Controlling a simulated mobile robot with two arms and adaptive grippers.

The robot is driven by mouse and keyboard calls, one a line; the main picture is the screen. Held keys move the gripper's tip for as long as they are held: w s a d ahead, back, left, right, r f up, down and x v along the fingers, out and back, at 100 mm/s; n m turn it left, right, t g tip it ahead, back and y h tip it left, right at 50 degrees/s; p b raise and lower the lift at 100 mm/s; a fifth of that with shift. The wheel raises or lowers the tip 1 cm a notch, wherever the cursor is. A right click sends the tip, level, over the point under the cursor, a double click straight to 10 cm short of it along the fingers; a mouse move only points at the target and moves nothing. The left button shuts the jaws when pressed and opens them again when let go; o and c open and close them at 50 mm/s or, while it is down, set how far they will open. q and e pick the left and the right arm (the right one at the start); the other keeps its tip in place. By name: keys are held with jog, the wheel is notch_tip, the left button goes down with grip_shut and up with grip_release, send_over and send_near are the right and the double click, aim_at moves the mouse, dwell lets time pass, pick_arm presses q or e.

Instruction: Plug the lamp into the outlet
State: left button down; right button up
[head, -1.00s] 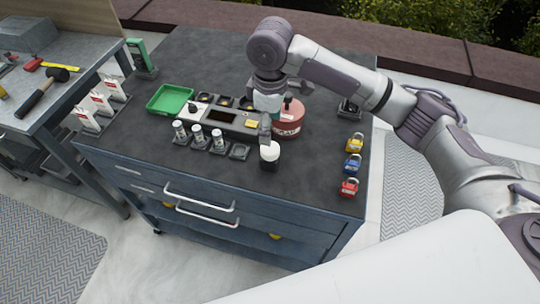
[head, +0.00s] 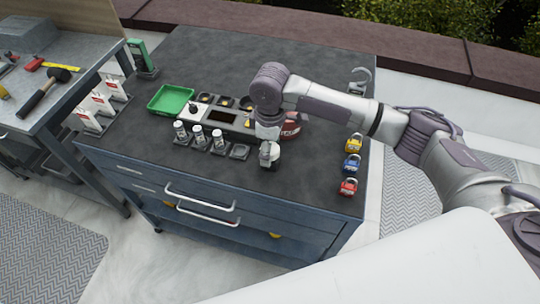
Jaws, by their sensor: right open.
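My right gripper (head: 269,163) points down at the front middle of the dark cabinet top, open. A small white-topped object, perhaps the lamp, is right at its fingers and mostly hidden by them; I cannot tell whether they touch it. To its left stand several small white cylinders (head: 198,136) on dark bases, with an empty dark square holder (head: 239,151) beside them. Behind them is a grey panel (head: 222,115) with a dark screen and round fittings; I cannot tell which part is the outlet. My left gripper is out of view.
A red round container (head: 291,127) is partly hidden behind my right wrist. Yellow, blue (head: 352,161) and red padlocks line the right edge. A green tray (head: 170,99) is at left. The front of the cabinet top (head: 200,167) is clear.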

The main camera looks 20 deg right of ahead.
jog(key=f, duration=0.1)
jog(key=f+p, duration=0.1)
jog(key=f, duration=0.3)
jog(key=shift+w, duration=0.3)
jog(key=c, duration=1.1)
